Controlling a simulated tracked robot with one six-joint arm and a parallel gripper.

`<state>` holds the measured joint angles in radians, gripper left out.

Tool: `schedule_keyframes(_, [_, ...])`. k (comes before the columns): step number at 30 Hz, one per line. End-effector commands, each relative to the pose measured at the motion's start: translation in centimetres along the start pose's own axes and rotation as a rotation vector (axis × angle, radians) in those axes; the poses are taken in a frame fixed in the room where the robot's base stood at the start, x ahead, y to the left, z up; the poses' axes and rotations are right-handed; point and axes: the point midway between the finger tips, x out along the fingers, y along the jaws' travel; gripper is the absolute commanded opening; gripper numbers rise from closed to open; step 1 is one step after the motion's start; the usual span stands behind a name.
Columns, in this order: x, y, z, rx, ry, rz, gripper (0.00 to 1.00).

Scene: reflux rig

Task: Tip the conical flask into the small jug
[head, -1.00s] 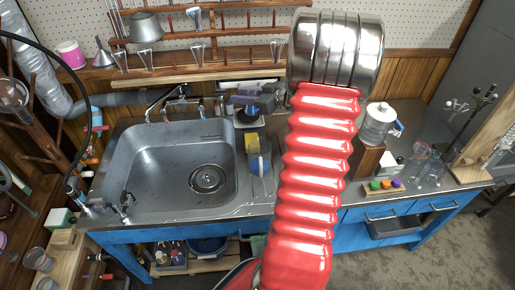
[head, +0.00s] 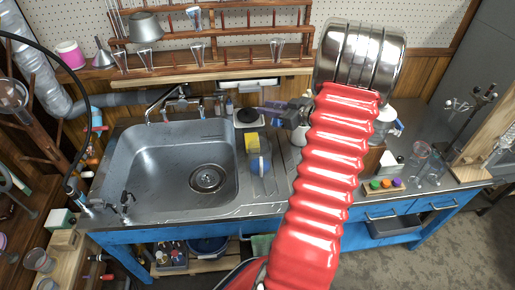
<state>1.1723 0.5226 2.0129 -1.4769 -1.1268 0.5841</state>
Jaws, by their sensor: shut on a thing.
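My gripper (head: 290,113), dark with violet-blue parts, shows just left of my red ribbed arm, above the counter right of the sink. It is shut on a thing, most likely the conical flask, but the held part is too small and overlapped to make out. A pale shape (head: 299,133) shows beside and below the jaws; I cannot tell whether it is held or stands behind. A white jug with a blue handle (head: 386,122) stands right of my arm, partly hidden by it. I cannot tell whether it is the small jug.
The steel sink (head: 165,175) lies left. A yellow and blue item (head: 256,158) lies on the drainer. A dark-topped device (head: 247,117) stands behind it. Right of my arm are a wooden block (head: 373,158), coloured caps (head: 386,184) and glassware (head: 428,165). A wooden rack (head: 210,50) runs along the wall.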

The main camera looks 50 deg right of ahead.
Motion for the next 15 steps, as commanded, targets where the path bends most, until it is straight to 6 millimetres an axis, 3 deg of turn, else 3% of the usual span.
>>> schedule_keyframes(10, [0.7,-1.3,0.9,-0.144,-0.039,0.041,0.05])
schedule_keyframes(15, [1.5,-2.0,3.1,-0.221,-0.06,0.064,0.05])
